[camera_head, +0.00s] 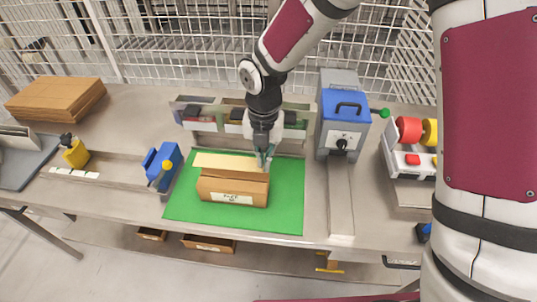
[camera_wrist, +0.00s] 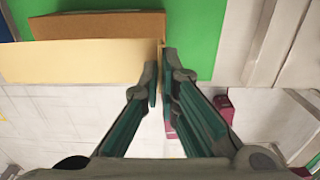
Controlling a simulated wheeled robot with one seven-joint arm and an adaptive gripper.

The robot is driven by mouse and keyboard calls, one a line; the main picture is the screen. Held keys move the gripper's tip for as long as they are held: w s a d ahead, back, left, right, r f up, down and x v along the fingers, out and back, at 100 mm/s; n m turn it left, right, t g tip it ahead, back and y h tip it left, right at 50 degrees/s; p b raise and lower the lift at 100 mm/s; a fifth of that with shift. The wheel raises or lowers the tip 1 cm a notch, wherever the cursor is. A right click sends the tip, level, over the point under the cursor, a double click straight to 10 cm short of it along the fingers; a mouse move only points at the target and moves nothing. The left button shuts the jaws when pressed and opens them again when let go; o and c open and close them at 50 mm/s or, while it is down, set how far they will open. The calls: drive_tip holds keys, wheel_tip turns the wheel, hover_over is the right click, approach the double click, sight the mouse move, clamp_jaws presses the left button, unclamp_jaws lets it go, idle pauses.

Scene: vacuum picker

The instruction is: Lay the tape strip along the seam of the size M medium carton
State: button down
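The brown carton (camera_head: 232,190), with a white label on its front, sits on the green mat (camera_head: 287,205). A pale tan panel (camera_head: 228,162) runs along its back top; it looks like a flap, and I cannot see the seam clearly. In the wrist view the panel (camera_wrist: 75,62) lies in front of the brown carton (camera_wrist: 100,24). My gripper (camera_head: 265,160) is at the carton's right end. In the wrist view its fingertips (camera_wrist: 162,82) are close together on a thin tan piece (camera_wrist: 162,65), seemingly the tape strip edge-on. The fingers partly hide it.
A blue and grey machine (camera_head: 342,110) stands to the right. A blue tape tool (camera_head: 162,168) stands left of the mat. Small bins (camera_head: 200,118) line the back behind my gripper. Flat cardboard (camera_head: 55,98) is stacked at far left. The mat's front is clear.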

sight(265, 183)
drive_tip(key=shift+f+b, duration=1.05)
drive_tip(key=shift+f, duration=2.2)
drive_tip(key=shift+f, duration=0.35)
drive_tip(key=c, duration=1.7)
unclamp_jaws()
drive_tip(key=o, duration=0.7)
drive_tip(key=shift+r+p, duration=1.45)
drive_tip(key=shift+r, duration=2.55)
